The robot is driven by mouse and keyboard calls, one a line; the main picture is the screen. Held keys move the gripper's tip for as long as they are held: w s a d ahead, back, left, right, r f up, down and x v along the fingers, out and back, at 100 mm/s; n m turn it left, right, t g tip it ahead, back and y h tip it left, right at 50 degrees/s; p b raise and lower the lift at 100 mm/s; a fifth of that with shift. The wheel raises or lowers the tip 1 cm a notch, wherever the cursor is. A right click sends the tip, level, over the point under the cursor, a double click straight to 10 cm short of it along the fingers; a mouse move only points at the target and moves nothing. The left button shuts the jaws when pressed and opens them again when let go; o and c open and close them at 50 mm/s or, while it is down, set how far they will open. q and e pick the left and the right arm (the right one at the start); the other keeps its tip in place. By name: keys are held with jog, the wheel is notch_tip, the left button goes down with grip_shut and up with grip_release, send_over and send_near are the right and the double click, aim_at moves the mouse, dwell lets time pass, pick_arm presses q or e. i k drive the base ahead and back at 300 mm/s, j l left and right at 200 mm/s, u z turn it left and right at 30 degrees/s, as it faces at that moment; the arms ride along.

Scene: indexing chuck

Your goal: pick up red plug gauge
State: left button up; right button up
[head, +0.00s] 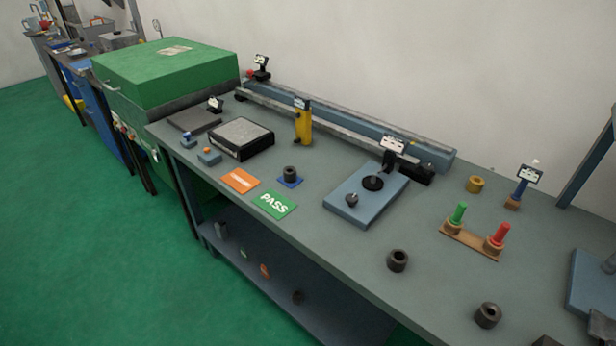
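The red plug gauge (499,235) stands upright in the right end of a small brown wooden holder (470,241) on the grey bench. Its red handle points up, and its lower part is hidden in the holder. A green plug gauge (459,212) stands upright beside it in the holder's left end. Neither of my grippers is in the head view.
Dark ring parts lie on the bench (340,255) in front of the holder (398,260) and (488,315). A blue-grey plate fixture (345,207) stands to the left. A brass ring (475,184) and a blue post (520,188) stand behind. Bare bench surrounds the holder.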

aim_at(497, 241)
jog(key=i+z, duration=0.15)
jog(key=z, duration=0.25)
jog(key=i+j+z, duration=0.15)
jog(key=z, duration=0.2)
